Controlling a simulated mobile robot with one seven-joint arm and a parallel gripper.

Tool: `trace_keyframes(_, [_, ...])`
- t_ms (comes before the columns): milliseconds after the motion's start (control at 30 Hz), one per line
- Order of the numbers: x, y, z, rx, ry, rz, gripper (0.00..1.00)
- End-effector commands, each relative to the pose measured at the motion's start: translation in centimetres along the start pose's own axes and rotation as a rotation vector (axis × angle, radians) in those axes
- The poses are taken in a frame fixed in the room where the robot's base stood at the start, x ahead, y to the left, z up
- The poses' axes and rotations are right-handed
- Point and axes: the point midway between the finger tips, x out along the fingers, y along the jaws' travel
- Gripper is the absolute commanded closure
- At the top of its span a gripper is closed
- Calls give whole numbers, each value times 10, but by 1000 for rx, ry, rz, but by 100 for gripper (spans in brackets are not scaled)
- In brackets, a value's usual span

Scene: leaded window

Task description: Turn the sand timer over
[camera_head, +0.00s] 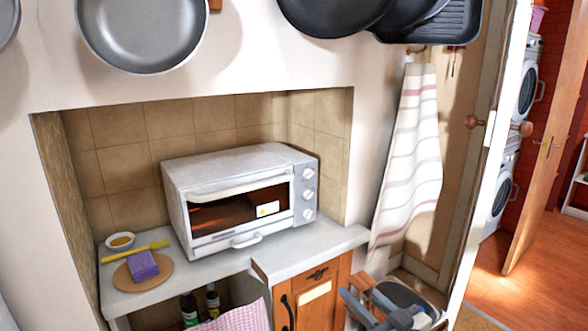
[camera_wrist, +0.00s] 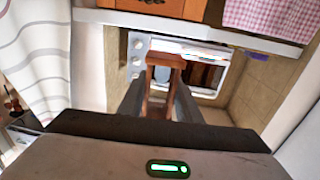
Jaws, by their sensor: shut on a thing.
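The sand timer has a brown wooden frame. In the wrist view the sand timer (camera_wrist: 166,60) stands out between my fingers, with a pale bulb shape showing inside the frame. My gripper (camera_wrist: 160,98) is shut on it, one dark finger on each side. In the head view the sand timer (camera_head: 364,284) is a small brown piece at the lower right, partly hidden by my gripper (camera_head: 367,305). It is held in front of the counter's right end, below the hanging towel. The sand inside is too small to make out.
A white toaster oven (camera_head: 238,200) stands on the grey counter (camera_head: 190,271). At the counter's left are a round board (camera_head: 142,284) with a purple sponge (camera_head: 142,265), a yellow brush (camera_head: 135,252) and a small bowl (camera_head: 120,241). A striped towel (camera_head: 410,165) hangs at the right.

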Motion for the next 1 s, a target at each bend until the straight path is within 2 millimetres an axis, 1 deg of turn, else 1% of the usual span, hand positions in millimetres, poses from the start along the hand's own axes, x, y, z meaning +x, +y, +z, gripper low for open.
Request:
trace_keyframes(33, [0,0,-14,2,1,1,92])
trace_keyframes(267, [1,2,-43,3,2,3,92])
trace_keyframes(400, [1,2,-68,4,1,2,92])
trace_keyframes(500, [2,1,-80,2,0,1,92])
trace_keyframes(600, [1,0,-88,2,0,0,92])
trace_keyframes(700, [1,0,-91,2,-1,-1,92])
trace_keyframes(1000, [1,-1,-89,0,-1,-1,92])
